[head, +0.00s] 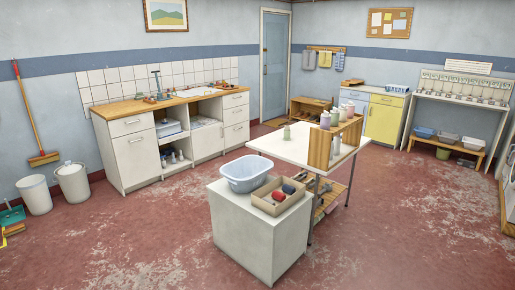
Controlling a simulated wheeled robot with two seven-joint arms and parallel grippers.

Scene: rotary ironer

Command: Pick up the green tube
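A small pale green object (286,132), which could be the green tube, stands on the white table (268,143) near its back left part. It is too small to tell its exact shape. Several pale bottles (335,117) stand on and in a wooden shelf unit (318,148) on the right part of the same table; some are partly hidden by its boards. Neither of my grippers is in the head view.
A white cabinet (243,225) in front of the table bears a pale blue basin (246,172) and a cardboard box (268,208) with red and dark items. A counter with a sink (198,92) lines the back wall. Bins (35,194) stand at left. The red floor (140,225) is clear at front left.

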